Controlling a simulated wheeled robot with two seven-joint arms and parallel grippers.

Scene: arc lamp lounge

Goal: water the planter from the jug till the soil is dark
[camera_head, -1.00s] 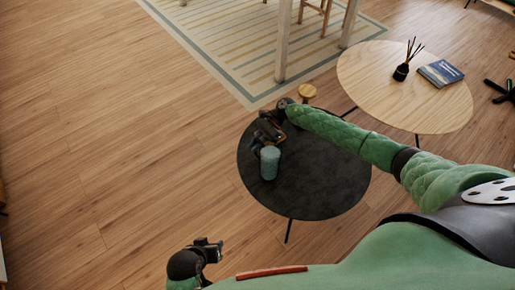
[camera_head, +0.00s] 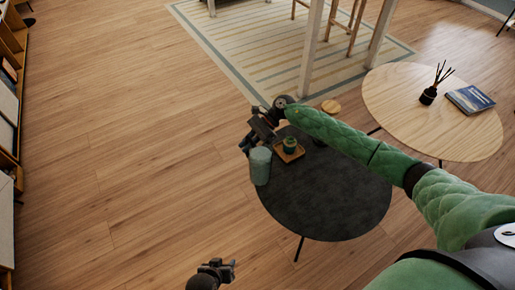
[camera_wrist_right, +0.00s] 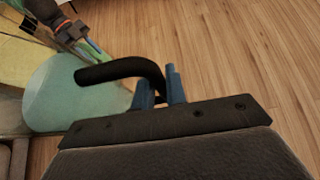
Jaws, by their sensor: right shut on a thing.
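The jug (camera_head: 260,166) is a pale teal cylinder at the left edge of the dark round table, looking about upright. Its black handle (camera_wrist_right: 115,70) shows in the right wrist view beside the pale green body. My right gripper (camera_wrist_right: 160,90) is shut on the handle with its blue fingertips. It also shows in the head view (camera_head: 256,138). A small green round thing (camera_head: 290,145), perhaps the planter, sits on a square wooden tray (camera_head: 289,155) to the jug's right. Its soil cannot be made out. My left gripper (camera_head: 222,270) is low, away from the table; its jaws are unclear.
The dark round table (camera_head: 330,200) is mostly bare towards the front and right. A pale wooden table (camera_head: 420,110) with a reed diffuser (camera_head: 428,95) and a blue book (camera_head: 469,99) stands at right. Shelves (camera_head: 8,120) line the left edge. The floor at left is clear.

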